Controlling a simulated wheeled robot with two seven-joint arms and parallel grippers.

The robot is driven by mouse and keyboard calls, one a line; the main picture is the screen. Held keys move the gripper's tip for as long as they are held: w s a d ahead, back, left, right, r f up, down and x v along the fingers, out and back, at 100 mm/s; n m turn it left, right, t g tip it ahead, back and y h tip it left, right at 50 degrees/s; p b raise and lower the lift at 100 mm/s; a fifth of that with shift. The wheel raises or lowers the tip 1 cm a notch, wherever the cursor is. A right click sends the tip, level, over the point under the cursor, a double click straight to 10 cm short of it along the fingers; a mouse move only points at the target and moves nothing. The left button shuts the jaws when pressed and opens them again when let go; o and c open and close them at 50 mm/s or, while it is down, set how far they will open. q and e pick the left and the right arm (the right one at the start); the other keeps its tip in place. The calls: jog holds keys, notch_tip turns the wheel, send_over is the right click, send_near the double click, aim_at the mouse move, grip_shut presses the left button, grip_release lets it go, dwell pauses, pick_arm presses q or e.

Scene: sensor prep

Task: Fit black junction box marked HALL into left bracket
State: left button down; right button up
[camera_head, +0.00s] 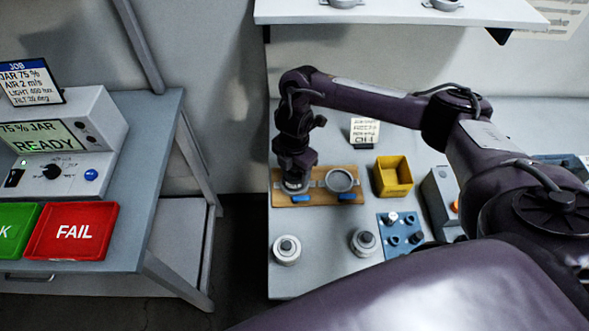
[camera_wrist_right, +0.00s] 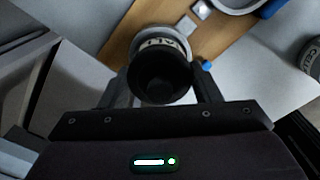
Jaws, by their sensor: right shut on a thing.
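My right gripper (camera_head: 295,178) is over the left end of the wooden board (camera_head: 316,199), at the left bracket (camera_head: 294,187), which it mostly hides. In the right wrist view it is shut on the black junction box (camera_wrist_right: 161,80), a round dark piece with a pale, partly readable letter band. The box is between the fingers, above or at the bracket; I cannot tell how far in it sits. The right bracket (camera_head: 340,180) is an empty grey ring on the same board. Blue tabs show at the front of both brackets. My left gripper is not in view.
Two round grey-white pieces (camera_head: 287,250) (camera_head: 364,242) stand on the front of the table. A yellow bin (camera_head: 393,176), a blue tray (camera_head: 402,236) and a grey box (camera_head: 440,200) are to the right. A small sign (camera_head: 364,132) stands behind the board.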

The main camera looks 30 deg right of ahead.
jog(key=shift+f+b, duration=0.45)
jog(key=shift+f, duration=0.3)
dwell(0.4)
jog(key=o, duration=0.9)
jog(key=shift+r, duration=0.1)
jog(key=shift+r+p, duration=3.45)
jog(key=shift+r, duration=0.05)
jog(key=shift+f, duration=0.1)
